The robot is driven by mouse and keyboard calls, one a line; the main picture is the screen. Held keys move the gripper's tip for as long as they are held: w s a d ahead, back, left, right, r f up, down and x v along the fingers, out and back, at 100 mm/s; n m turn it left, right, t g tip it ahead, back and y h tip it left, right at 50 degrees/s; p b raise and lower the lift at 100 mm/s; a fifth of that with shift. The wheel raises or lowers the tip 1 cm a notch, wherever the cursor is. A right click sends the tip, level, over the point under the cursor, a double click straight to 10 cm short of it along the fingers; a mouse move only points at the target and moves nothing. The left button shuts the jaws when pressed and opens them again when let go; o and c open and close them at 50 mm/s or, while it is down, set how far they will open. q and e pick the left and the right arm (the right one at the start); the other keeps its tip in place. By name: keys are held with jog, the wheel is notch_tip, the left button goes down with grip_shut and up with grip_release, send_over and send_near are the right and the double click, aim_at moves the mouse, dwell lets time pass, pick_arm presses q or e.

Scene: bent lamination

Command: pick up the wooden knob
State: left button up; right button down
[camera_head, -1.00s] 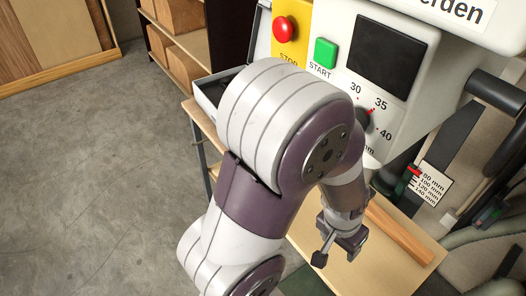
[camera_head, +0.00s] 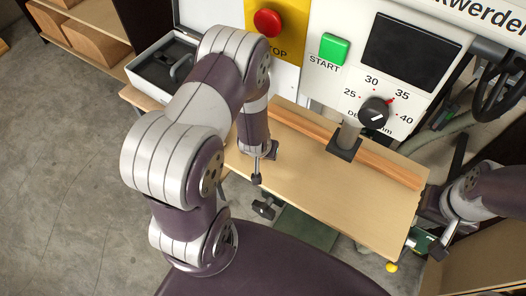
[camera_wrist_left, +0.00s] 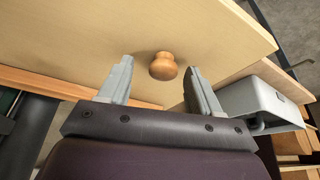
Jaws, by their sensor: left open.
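The wooden knob (camera_wrist_left: 163,66) is a small, round, orange-brown piece on the pale wooden tabletop in the left wrist view. My left gripper (camera_wrist_left: 160,78) is open, with one jaw to each side of the knob in the picture. The jaws do not visibly touch it. In the head view my left gripper (camera_head: 265,165) is over the left part of the tabletop (camera_head: 340,195), and I cannot make out the knob there. My right gripper (camera_head: 432,243) is at the tabletop's right end, away from the knob; its jaw opening is unclear.
A wooden strip (camera_head: 375,168) runs along the back of the tabletop. A machine panel with a red stop button (camera_head: 267,22), green start button (camera_head: 333,47) and black dial (camera_head: 373,113) stands behind. An open grey case (camera_head: 160,65) is at left. The tabletop's front middle is clear.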

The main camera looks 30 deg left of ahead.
pick_arm(q)
jog(key=shift+w+a+f, duration=0.15)
jog(key=shift+a+f, duration=0.1)
jog(key=shift+a, duration=0.25)
jog(key=shift+d+r, duration=0.15)
jog(key=shift+d, duration=0.25)
jog(key=c, duration=1.1)
